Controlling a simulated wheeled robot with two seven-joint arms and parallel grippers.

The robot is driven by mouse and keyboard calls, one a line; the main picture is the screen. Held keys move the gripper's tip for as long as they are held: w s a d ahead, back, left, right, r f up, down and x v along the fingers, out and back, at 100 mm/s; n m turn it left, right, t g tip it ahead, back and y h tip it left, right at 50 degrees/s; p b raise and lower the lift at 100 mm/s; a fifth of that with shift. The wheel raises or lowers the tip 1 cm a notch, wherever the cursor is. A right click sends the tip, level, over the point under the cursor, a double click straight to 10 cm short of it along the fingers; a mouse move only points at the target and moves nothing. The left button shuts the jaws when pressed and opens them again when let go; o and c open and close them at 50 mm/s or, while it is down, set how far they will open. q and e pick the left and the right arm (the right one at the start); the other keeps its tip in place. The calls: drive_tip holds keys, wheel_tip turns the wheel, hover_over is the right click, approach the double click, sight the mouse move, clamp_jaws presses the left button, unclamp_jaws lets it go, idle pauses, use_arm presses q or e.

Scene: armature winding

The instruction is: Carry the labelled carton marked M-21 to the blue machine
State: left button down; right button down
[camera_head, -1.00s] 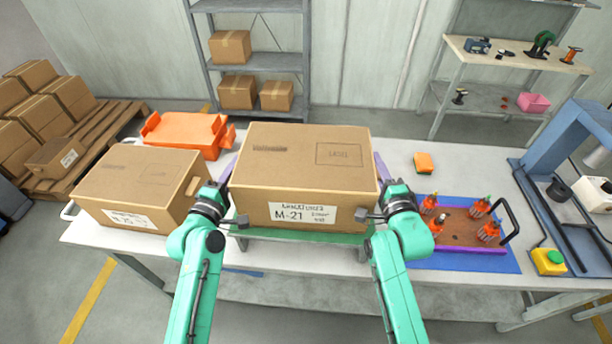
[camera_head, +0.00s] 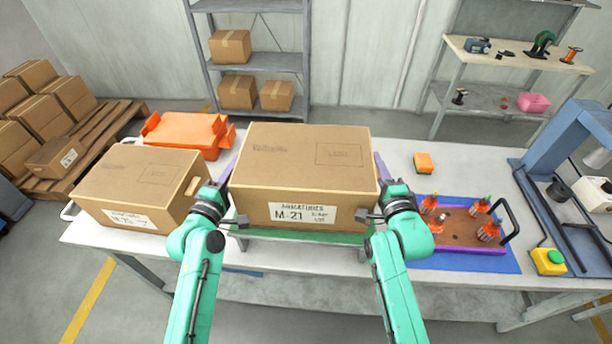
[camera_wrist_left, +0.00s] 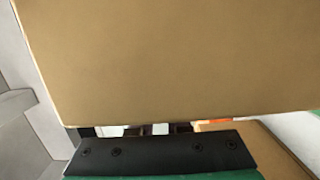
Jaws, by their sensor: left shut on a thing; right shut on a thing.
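The carton marked M-21 (camera_head: 304,170) is a brown closed box with a white label on its front, at the middle of the table in the head view. My left gripper (camera_head: 236,222) is at its lower left front corner, and my right gripper (camera_head: 368,214) is at its lower right front corner. Both are shut on the carton. In the left wrist view the carton's brown face (camera_wrist_left: 170,60) fills most of the picture. The blue machine (camera_head: 560,130) stands at the right end of the table. The fingertips are partly hidden at the carton.
Another labelled carton (camera_head: 140,185) sits to the left, beside my left arm. An orange tray (camera_head: 185,130) lies behind it.

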idle(0.4)
